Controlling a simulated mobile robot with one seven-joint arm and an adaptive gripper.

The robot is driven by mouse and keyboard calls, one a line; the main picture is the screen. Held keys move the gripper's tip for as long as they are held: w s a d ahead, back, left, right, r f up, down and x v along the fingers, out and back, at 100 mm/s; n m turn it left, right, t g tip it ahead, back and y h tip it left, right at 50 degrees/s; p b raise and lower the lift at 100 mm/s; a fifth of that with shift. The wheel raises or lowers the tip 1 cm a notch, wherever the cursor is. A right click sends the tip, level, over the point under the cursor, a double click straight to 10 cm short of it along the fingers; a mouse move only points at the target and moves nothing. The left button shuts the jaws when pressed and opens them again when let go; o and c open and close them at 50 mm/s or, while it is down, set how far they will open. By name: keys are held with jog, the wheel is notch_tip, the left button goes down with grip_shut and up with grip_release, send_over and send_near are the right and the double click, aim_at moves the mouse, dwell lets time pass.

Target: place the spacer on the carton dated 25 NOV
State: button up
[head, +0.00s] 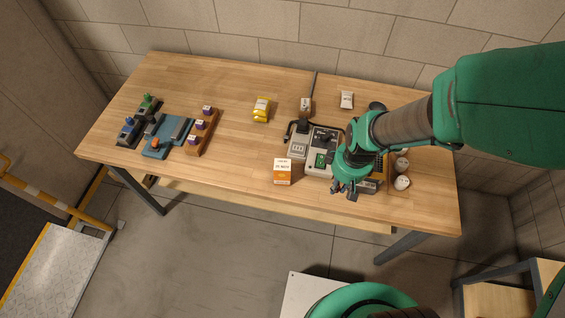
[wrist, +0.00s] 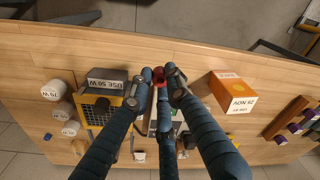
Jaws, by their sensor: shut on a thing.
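My gripper (wrist: 159,78) has its fingertips closed around a small red piece (wrist: 158,71), which appears to be the spacer; the fingers hide much of it. In the head view my gripper (head: 347,190) is over the front edge of the bench, right of the carton, and the red piece cannot be made out. The orange and white carton (wrist: 229,94) stands to the right of my gripper in the wrist view, apart from it. Its upside-down label there reads 25 NOV. In the head view the carton (head: 283,174) stands near the front edge, its top clear.
A grey device with a green screen (head: 321,160) stands between carton and gripper. A box marked USE 50 W (wrist: 108,80) and several white cylinders (wrist: 59,104) are on the gripper's other side. A yellow packet (head: 261,109) lies behind the carton. Bare wood lies left of the carton.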

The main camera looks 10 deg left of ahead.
aim_at(282, 164)
jog(key=s+a+r+n+p, duration=0.1)
jog(key=s+a+r+n, duration=0.2)
jog(key=a, duration=0.7)
jog(key=shift+s+a+r+n+p, duration=0.25)
jog(key=shift+s+n, duration=0.75)
jog(key=shift+s, duration=0.85)
jog(key=shift+f, duration=0.1)
jog(key=w+a, duration=0.3)
jog(key=w, duration=0.1)
jog(key=w+a+f, duration=0.1)
jog(key=w+a, duration=0.1)
jog(key=w, duration=0.3)
jog(key=w+a, duration=0.3)
jog(key=w, duration=0.1)
jog(key=shift+w+a+f, duration=0.2)
jog(key=shift+a+f, duration=0.05)
jog(key=shift+a, duration=0.1)
jog(key=shift+c, duration=0.2)
jog(key=shift+f, duration=1.75)
jog(key=shift+f, duration=0.1)
